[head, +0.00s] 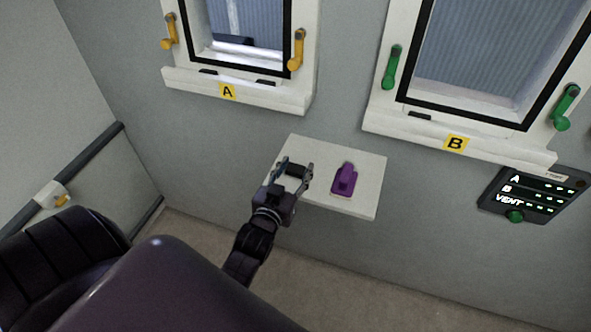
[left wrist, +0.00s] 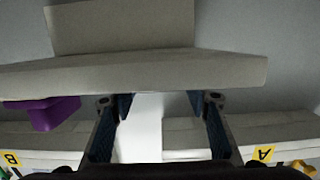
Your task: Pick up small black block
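Small dark flat blocks show on the white window ledges in the head view: one at the left of ledge A (head: 208,71), one at its right (head: 265,83), and one on ledge B (head: 420,116). I cannot tell which of them is loose. My left gripper (head: 294,170) is open, its fingers apart, in front of the left part of the white shelf. No block shows between the fingers in the left wrist view (left wrist: 160,108). My right gripper is not in view.
The white wall shelf (head: 357,204) carries a purple object (head: 345,180), right of my left gripper; it also shows in the left wrist view (left wrist: 48,113). Window A has yellow handles (head: 297,50), window B green ones (head: 391,67). A dark panel (head: 533,195) hangs at right.

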